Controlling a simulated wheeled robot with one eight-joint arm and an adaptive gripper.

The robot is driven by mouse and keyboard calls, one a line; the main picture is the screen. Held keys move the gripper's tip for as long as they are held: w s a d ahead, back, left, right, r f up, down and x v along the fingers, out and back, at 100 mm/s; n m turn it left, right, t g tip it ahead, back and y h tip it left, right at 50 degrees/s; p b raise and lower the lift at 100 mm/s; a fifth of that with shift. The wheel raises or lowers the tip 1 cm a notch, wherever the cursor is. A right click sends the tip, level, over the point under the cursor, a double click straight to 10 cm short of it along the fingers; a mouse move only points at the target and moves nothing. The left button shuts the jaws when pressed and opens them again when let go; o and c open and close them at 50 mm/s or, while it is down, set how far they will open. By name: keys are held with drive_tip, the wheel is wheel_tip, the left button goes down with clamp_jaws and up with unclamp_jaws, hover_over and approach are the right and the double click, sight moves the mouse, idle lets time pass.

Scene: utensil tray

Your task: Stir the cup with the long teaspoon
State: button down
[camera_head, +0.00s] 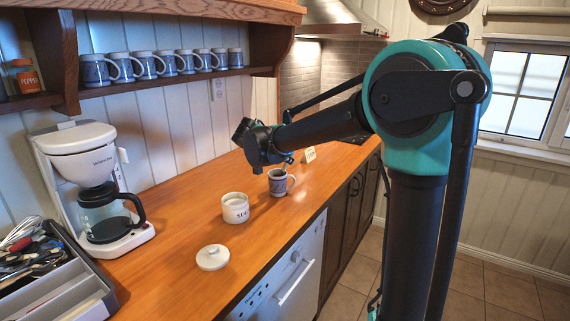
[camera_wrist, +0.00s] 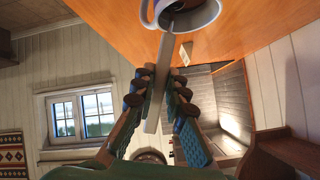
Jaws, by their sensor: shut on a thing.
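The blue patterned cup (camera_head: 279,186) stands on the wooden counter, right of a white jar. In the wrist view the cup (camera_wrist: 206,17) is at the top edge, cut off by the frame, with dark contents partly visible. My gripper (camera_wrist: 163,78) is shut on the long teaspoon (camera_wrist: 163,75), a pale, straight handle between the fingers. The teaspoon's far end reaches into the cup's mouth, and its tip is hidden inside. In the head view my wrist hangs just above and left of the cup; the fingers and the spoon are hard to make out.
The open white jar (camera_head: 235,209) stands close left of the cup, its lid (camera_head: 212,257) lying nearer. A coffee maker (camera_head: 90,190) and a utensil tray (camera_head: 72,298) are at left. Several mugs line the shelf (camera_head: 160,83) above. The counter's front edge is close to the cup.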

drive_tip(key=shift+s+d+r, duration=0.1)
drive_tip(key=shift+d+r, duration=0.3)
drive_tip(key=shift+r, duration=0.6)
drive_tip(key=shift+w+d+r, duration=0.1)
drive_tip(key=shift+d+r, duration=0.35)
drive_tip(key=shift+r, duration=0.5)
drive_tip(key=shift+s+d+r, duration=0.1)
drive_tip(key=shift+d+r, duration=0.3)
drive_tip(key=shift+r, duration=0.6)
drive_tip(key=shift+r, duration=2.5)
drive_tip(key=shift+s, duration=0.1)
